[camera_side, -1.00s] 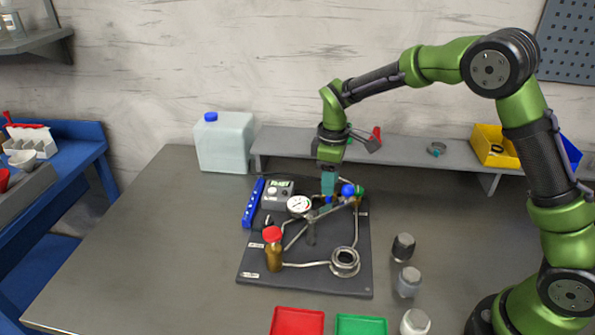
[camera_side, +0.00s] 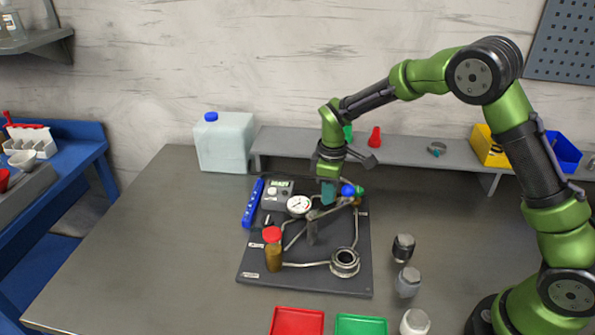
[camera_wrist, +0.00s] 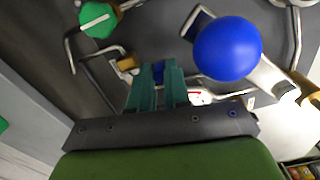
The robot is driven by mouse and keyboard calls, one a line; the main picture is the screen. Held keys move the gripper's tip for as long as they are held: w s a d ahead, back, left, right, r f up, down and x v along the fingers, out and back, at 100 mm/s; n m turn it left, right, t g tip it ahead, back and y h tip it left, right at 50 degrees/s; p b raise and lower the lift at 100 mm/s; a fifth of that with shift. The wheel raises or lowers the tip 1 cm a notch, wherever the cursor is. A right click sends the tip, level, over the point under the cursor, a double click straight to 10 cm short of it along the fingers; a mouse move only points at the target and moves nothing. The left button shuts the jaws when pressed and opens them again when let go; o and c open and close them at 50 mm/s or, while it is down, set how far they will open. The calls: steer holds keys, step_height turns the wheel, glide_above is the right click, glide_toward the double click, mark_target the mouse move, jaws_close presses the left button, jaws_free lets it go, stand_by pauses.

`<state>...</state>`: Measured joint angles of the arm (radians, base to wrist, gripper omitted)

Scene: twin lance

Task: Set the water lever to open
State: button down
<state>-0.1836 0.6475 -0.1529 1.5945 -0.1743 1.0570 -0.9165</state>
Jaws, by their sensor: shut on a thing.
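The dark rig board (camera_side: 300,283) lies on the bench with pipes, a gauge and valves on it. My gripper (camera_side: 328,198) points down at the back of the board, just left of the blue ball (camera_side: 348,190). In the wrist view its teal fingers (camera_wrist: 158,72) are shut on a small blue piece (camera_wrist: 158,67), which seems to be the blue water lever. Most of that piece is hidden between the fingers, so its setting cannot be told. The large blue ball (camera_wrist: 228,49) on its metal arm is beside the fingers, apart from them.
A green knob (camera_wrist: 97,20) is close by in the wrist view. The gauge (camera_side: 299,205) and red-capped brown bottle (camera_side: 272,250) stand on the board. A grey shelf (camera_side: 420,152) runs behind. Red (camera_side: 297,321) and green (camera_side: 361,325) trays lie in front.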

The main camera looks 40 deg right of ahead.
mark_target(313, 199)
steer(key=shift+w+a+m, duration=0.1)
steer(key=shift+m, duration=0.2)
steer(key=m, duration=0.2)
steer(key=w+a+m, duration=0.1)
steer(key=m, duration=0.1)
steer(key=shift+w, duration=0.2)
steer(key=m, duration=0.1)
steer(key=w+m, duration=0.1)
steer(key=m, duration=0.3)
steer(key=w+m, duration=0.1)
steer(key=shift+w+m, duration=0.15)
steer(key=shift+m, duration=0.25)
steer(key=m, duration=0.1)
steer(key=w+m, duration=0.1)
steer(key=m, duration=0.2)
steer(key=shift+w+d, duration=0.2)
steer(key=shift+d, duration=0.05)
steer(key=shift+w+d+m, duration=0.15)
steer(key=shift+m, duration=0.45)
steer(key=shift+w+d+m, duration=0.15)
steer(key=shift+m, duration=0.45)
steer(key=c, duration=1.1)
jaws_free()
